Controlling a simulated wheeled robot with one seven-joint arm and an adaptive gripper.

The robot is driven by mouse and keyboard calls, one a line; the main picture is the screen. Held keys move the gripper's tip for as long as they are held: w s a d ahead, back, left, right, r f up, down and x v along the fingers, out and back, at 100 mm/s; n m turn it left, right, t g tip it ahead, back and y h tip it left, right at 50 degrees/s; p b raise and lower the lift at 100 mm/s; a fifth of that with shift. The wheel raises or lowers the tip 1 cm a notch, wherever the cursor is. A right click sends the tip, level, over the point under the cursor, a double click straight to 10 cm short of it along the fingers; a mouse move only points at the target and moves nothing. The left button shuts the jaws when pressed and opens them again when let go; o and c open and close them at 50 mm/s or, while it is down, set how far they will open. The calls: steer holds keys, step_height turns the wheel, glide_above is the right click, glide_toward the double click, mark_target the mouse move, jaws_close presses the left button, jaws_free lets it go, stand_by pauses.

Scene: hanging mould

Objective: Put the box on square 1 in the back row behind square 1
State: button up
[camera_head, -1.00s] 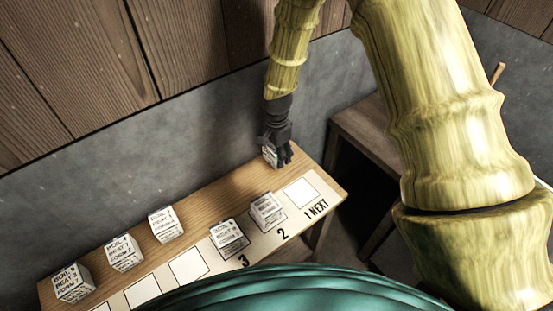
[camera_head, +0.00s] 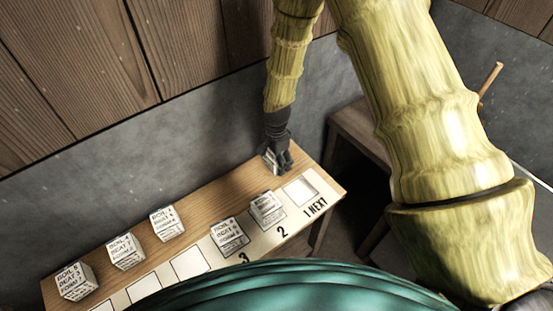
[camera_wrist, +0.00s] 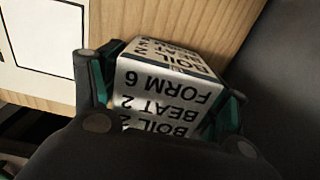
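A white box with black print, including "BOIL 2", "BEAT 2" and "FORM 6" (camera_wrist: 165,90), sits between the two fingers of my gripper (camera_wrist: 165,100) in the wrist view. The teal finger pads lie against its sides. In the head view my gripper (camera_head: 276,158) and this box (camera_head: 269,160) are at the back edge of the bench, behind square 1 (camera_head: 300,191), which is empty. Bare wood shows around the box. I cannot tell whether its underside touches the bench.
Boxes stand on square 2 (camera_head: 267,208) and square 3 (camera_head: 230,236). Three boxes stand in the back row at left (camera_head: 167,224), (camera_head: 125,251), (camera_head: 75,281). The bench's back strip (camera_head: 222,198) is clear between them and my gripper. A grey wall (camera_head: 150,150) runs behind.

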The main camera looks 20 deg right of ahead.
steer(key=shift+r, duration=0.15)
steer(key=shift+r+b, duration=1.95)
steer(key=shift+r, duration=4)
